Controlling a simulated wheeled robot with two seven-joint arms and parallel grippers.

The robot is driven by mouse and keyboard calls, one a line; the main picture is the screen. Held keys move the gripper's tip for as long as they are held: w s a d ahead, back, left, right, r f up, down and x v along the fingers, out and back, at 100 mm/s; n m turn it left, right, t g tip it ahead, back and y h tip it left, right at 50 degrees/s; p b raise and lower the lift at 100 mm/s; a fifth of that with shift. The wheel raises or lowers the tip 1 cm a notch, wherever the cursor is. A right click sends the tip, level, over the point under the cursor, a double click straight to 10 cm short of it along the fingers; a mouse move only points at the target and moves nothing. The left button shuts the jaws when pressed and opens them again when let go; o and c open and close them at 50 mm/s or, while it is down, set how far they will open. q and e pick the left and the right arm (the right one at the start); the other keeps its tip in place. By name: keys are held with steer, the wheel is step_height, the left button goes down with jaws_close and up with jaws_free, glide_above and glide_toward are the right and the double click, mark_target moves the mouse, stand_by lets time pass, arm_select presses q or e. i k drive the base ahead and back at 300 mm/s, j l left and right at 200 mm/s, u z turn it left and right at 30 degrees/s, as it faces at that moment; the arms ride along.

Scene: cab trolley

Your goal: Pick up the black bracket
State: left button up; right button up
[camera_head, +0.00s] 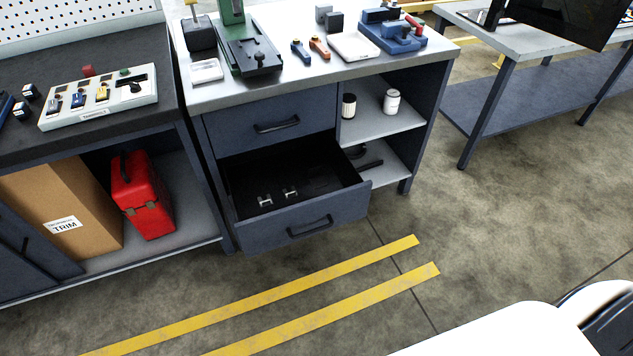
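A black angled piece (370,162), which looks like the black bracket, lies on the lower shelf (392,172) at the right side of the middle cabinet. Its left part is partly hidden by the cabinet and the open drawer, and its full shape is too small to tell. The lower drawer (318,218) stands open, with two small silvery pieces (265,201) on its dark floor. Darker shapes further back in the drawer cannot be made out. Neither of my grippers is in view.
The upper drawer (275,125) is shut. A red toolbox (142,195) and a cardboard box (62,207) sit under the left bench. The floor in front, with yellow stripes (330,315), is clear.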

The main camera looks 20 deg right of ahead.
mark_target(315, 177)
steer(key=i+j+z, duration=0.5)
steer(key=i+j, duration=0.55)
steer(key=i, duration=0.05)
